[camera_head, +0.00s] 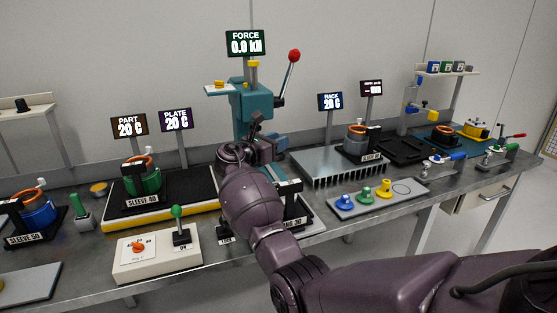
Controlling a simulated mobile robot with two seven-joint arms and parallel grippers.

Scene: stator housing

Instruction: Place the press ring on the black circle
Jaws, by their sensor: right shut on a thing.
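My right arm reaches from the lower right to the teal press (248,104). Its gripper (262,143) is at the front of the press, small and partly hidden by my wrist. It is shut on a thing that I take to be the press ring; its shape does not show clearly. The black circle (402,188) is a thin outline at the right end of a grey plate (420,193), with nothing on it. Blue (345,201), green (365,194) and yellow (384,188) knobbed pieces stand left of it on the plate. My left gripper is not in view.
A finned rack (325,167) stands behind the plate. A control box (157,258) with a green-knobbed lever and a Sleeve 40 stand (143,184) are at left. A red-balled press lever (293,56) sticks up. Black trays (402,150) lie behind the grey plate.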

